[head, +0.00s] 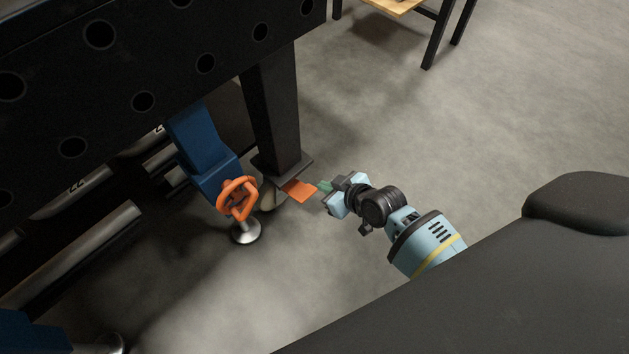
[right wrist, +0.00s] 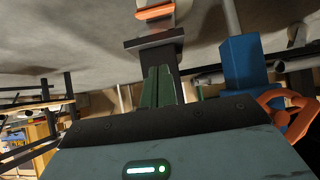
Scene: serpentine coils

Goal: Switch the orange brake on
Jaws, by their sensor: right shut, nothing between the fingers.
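The orange brake (head: 299,189) is a small flat pedal at the foot of the dark table leg, beside a caster wheel. In the right wrist view the orange brake (right wrist: 155,12) shows at the top edge, beyond the leg's foot plate. My right gripper (head: 321,187) is just right of the pedal in the head view, with its green fingers shut and empty. In the right wrist view the closed fingers (right wrist: 158,88) point toward the leg and the pedal. I cannot tell whether they touch the pedal. My left gripper is not in view.
An orange handwheel (head: 236,198) on a blue post (head: 204,150) with a round metal foot (head: 245,232) stands left of the pedal. The black perforated table (head: 150,60) overhangs at upper left, above several metal bars. Open concrete floor (head: 480,130) lies to the right.

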